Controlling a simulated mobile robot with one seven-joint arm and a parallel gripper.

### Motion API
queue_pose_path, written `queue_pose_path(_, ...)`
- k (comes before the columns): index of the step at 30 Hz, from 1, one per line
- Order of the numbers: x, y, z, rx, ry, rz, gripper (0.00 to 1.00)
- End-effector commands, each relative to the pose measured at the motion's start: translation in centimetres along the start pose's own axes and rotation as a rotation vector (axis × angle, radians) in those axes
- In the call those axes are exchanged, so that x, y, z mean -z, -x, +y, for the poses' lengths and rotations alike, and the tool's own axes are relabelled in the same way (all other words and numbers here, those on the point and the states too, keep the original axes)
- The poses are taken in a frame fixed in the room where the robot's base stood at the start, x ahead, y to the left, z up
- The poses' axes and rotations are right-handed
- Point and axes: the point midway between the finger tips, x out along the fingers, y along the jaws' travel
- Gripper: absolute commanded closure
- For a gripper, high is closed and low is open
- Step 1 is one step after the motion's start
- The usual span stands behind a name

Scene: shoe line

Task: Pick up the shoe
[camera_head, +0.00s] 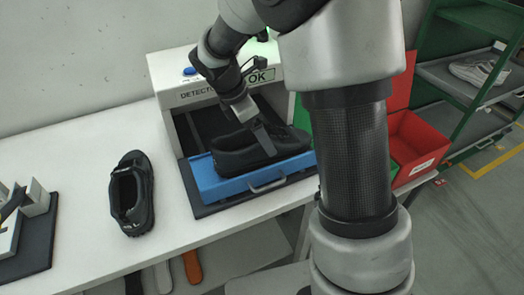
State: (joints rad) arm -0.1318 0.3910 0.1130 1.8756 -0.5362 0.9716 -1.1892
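A black shoe (233,158) lies on a blue tray (225,189) at the front opening of the white detection machine (167,72). My gripper (264,141) is right at this shoe, pointing down. One finger shows against the near side of the shoe; the other finger is hidden, so I cannot tell whether it grips the shoe. A second black shoe (130,194) lies alone on the white table to the left, apart from my gripper.
A red bin (420,142) stands to the right, partly behind my arm. A green-framed rack (455,75) with a pale shoe (478,72) is at the far right. A dark mat (32,245) with white blocks lies at the left. The table (85,150) between is mostly clear.

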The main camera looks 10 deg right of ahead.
Motion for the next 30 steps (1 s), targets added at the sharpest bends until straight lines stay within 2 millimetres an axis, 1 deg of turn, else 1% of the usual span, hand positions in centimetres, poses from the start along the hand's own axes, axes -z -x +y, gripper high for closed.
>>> queue_pose_path(1, 0.2, -1.1, -0.1, 0.004, 0.0, 0.0, 0.15)
queue_pose_path(3, 0.2, -2.1, -0.1, 0.003, -0.001, 0.0, 0.15)
queue_pose_path(6, 0.1, -3.0, -0.1, 0.002, 0.0, 0.0, 0.15)
queue_pose_path(9, 0.1, -3.4, 0.0, 0.0, 0.0, 0.0, 0.15)
queue_pose_path(14, 0.1, -3.3, 0.0, 0.0, 0.0, 0.0, 0.15)
queue_pose_path(15, 0.1, -3.3, 0.0, 0.0, 0.0, 0.0, 0.19)
queue_pose_path(17, 0.1, -3.3, 0.0, 0.0, 0.0, 0.0, 0.29)
queue_pose_path(18, 0.1, -3.3, 0.0, 0.0, 0.0, 0.0, 0.35)
queue_pose_path(22, 0.1, -3.3, 0.0, 0.0, 0.0, 0.0, 0.57)
queue_pose_path(23, 0.1, -3.2, 0.0, -0.001, -0.001, 0.0, 0.6)
queue_pose_path(24, 0.1, -3.2, 0.0, -0.001, -0.001, 0.0, 0.65)
queue_pose_path(30, 0.0, -3.0, 0.0, -0.002, -0.001, 0.0, 0.65)
